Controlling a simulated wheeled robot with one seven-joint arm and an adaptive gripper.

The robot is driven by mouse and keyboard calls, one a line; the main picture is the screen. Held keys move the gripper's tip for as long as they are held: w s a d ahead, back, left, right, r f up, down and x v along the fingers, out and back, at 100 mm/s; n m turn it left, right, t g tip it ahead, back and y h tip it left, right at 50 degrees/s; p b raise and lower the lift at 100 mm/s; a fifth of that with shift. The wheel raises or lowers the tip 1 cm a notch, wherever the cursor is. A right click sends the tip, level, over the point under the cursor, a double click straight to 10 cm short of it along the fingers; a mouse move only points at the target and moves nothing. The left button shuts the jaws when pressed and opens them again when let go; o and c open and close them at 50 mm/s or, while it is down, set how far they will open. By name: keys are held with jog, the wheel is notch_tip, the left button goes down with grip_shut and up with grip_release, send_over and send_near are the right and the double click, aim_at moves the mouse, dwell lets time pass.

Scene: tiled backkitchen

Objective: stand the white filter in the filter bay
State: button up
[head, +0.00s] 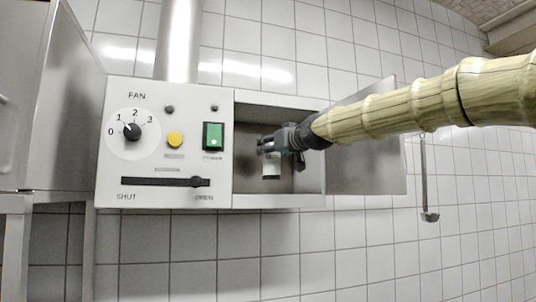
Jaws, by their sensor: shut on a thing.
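The white filter (271,165) is a small white piece in the head view, hanging just below my gripper's fingers. My gripper (266,146) is shut on it, and the fingers cover its upper part. Both are in front of or inside the open filter bay (247,118), a grey metal box to the right of the control panel. The filter looks roughly upright. Its lower end is near the bay floor, but I cannot tell whether it touches.
The bay's door (365,170) stands open to the right, behind my arm. The control panel (165,145) has a fan dial, a yellow button, a green switch and a slider near OPEN. A ladle (428,215) hangs on the tiled wall. A steel cabinet (55,110) is at left.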

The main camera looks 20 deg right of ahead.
aim_at(268, 163)
jog(key=shift+s+a+r+p, duration=0.15)
jog(key=shift+a+r+p, duration=0.15)
jog(key=shift+p, duration=1.8)
jog(key=w+p, duration=0.1)
jog(key=w, duration=0.2)
jog(key=w+d+f+p, duration=0.1)
jog(key=shift+w+p, duration=0.35)
jog(key=shift+w, duration=0.1)
notch_tip(268, 163, down, 4)
jog(key=shift+r+p, duration=0.2)
jog(key=shift+p, duration=1)
jog(key=shift+w, duration=0.1)
